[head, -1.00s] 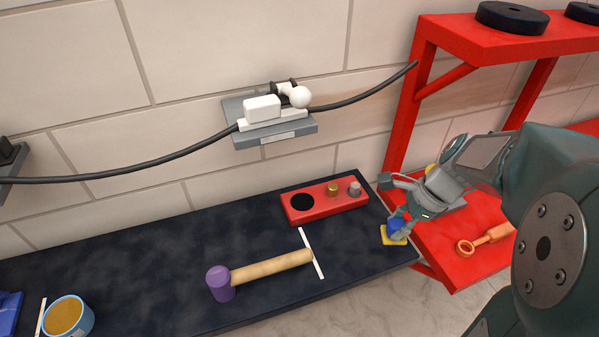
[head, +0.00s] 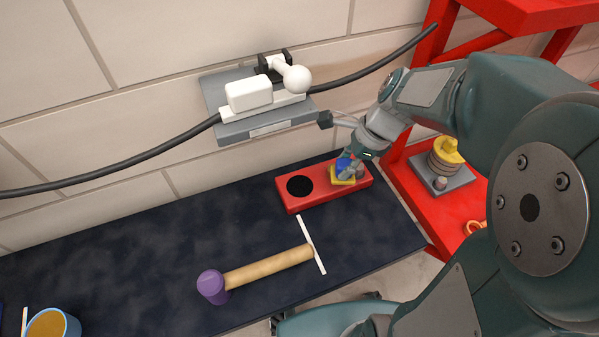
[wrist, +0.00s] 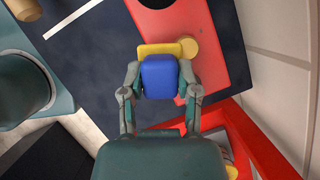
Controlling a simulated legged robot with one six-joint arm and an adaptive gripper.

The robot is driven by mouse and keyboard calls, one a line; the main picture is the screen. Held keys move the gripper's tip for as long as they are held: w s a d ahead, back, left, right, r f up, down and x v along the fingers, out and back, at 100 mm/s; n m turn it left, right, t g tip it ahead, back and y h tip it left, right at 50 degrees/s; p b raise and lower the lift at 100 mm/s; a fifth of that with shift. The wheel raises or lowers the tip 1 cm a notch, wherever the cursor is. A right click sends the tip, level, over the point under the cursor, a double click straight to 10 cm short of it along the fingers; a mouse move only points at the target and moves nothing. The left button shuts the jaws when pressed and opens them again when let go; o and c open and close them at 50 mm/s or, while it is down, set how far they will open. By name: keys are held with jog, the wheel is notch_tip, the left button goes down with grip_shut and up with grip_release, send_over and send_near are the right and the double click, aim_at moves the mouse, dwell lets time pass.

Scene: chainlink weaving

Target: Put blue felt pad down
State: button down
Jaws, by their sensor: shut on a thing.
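A blue block (head: 343,163), which I take to be the blue felt pad, has a flat yellow plate (head: 343,181) at its lower end. My gripper (head: 350,165) is shut on the blue block above the right part of the red holder (head: 318,195). In the wrist view, the blue block (wrist: 160,77) sits between both fingers, with the yellow plate (wrist: 160,49) just beyond it, beside a brass-coloured peg (wrist: 188,48). The holder's black round spot (head: 300,186) is uncovered. I cannot tell whether the plate touches the holder.
A purple-headed mallet (head: 212,287) and a white strip (head: 311,245) lie on the dark bench top (head: 120,265). A grey wall bracket (head: 250,127) with white parts and a black cable is above the holder. A red rack (head: 408,185) stands at right.

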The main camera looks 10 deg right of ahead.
jog(key=a, duration=0.6)
jog(key=w+a, duration=0.1)
jog(key=a, duration=0.2)
jog(key=shift+f, duration=1.75)
jog(key=shift+c, duration=1.7)
grip_release()
jog(key=shift+f, duration=0.15)
